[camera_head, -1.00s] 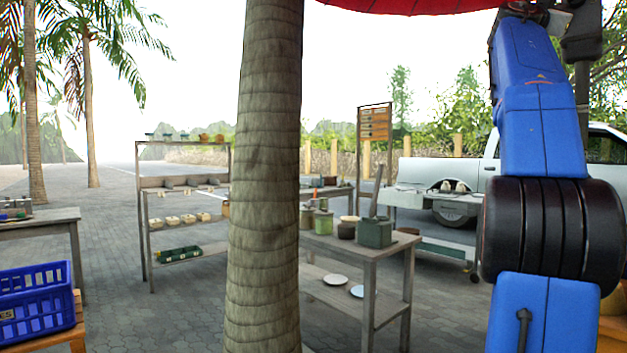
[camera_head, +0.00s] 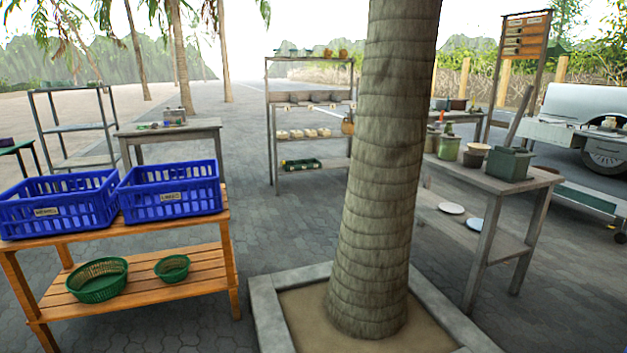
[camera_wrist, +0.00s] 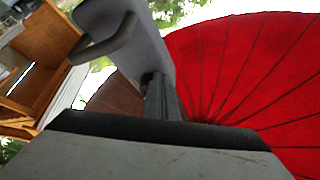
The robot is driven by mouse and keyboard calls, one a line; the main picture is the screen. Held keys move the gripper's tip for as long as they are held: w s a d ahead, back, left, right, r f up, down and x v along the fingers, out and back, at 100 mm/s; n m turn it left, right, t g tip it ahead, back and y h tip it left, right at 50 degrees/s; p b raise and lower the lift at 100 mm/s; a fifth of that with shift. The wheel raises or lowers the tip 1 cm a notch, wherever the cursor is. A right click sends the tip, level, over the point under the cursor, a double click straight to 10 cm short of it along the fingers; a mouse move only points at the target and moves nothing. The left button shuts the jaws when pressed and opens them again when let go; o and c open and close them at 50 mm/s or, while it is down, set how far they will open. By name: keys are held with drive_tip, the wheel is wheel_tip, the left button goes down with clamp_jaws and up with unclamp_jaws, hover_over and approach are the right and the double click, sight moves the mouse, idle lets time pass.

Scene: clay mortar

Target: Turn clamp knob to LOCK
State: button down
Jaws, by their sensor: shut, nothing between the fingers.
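I cannot make out a clamp knob or a LOCK mark in either view. The box-like green-grey block (camera_head: 509,164) with a tilted grey bar rising from it stands on the grey work table (camera_head: 490,183) at the right in the head view; its details are too small to read. My gripper (camera_wrist: 160,100) shows only in the wrist view, as grey and dark parts. It is shut and empty, with the red umbrella behind it and none of the table in sight. My arm is out of the head view.
A palm trunk (camera_head: 380,170) in a square stone-edged planter (camera_head: 270,315) stands close in front. Left is a wooden bench (camera_head: 150,288) with blue crates (camera_head: 172,192) and green baskets. A grey shelf rack (camera_head: 310,105) stands behind. A red umbrella (camera_wrist: 250,70) fills the wrist view's right.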

drive_tip(key=shift+s+d+f, duration=0.2)
drive_tip(key=shift+s+f, duration=0.25)
drive_tip(key=shift+s, duration=0.15)
drive_tip(key=shift+s+d+f, duration=0.15)
drive_tip(key=shift+s, duration=0.4)
idle(0.5)
drive_tip(key=shift+f, duration=0.4)
drive_tip(key=a, duration=0.2)
drive_tip(key=s+a, duration=0.1)
drive_tip(key=a, duration=0.2)
drive_tip(key=shift+s+a, duration=0.3)
drive_tip(key=shift+s, duration=0.1)
